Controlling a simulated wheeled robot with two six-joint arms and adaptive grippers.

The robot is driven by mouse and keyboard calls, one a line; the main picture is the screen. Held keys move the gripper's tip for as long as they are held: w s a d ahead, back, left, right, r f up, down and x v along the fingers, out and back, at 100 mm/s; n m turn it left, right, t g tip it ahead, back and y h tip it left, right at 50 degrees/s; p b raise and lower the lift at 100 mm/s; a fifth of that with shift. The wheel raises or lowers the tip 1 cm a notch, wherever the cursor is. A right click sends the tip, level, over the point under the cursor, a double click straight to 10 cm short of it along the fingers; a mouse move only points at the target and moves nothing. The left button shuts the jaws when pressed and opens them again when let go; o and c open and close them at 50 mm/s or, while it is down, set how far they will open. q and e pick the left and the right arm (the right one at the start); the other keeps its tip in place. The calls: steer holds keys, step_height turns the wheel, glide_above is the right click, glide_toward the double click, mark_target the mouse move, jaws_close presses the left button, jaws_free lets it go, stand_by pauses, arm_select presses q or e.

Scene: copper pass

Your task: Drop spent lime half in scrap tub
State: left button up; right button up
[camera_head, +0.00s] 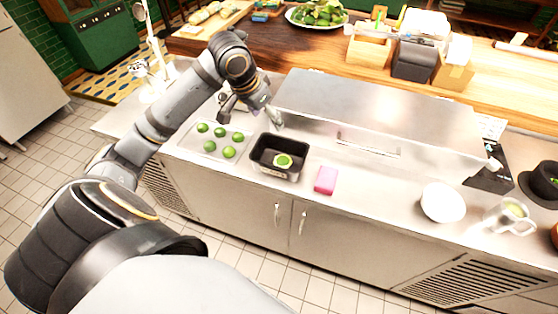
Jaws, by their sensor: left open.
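A black rectangular scrap tub (274,173) stands on the steel counter, left of the middle of the view. A lime half (284,161) with a pale cut face and green rim shows inside the tub, toward its front right. My left gripper (273,119) is open just behind the tub's back rim, with nothing seen between its fingers. The lime half is apart from the gripper. My right gripper does not show.
A shallow tray (211,152) with several whole limes lies left of the tub. A pink block (326,180), a white bowl (443,202) and a glass jug (508,215) stand to the right. A raised steel cover (390,112) runs behind.

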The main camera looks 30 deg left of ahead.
arm_select(q)
steer(key=v, duration=0.4)
stand_by(0.5)
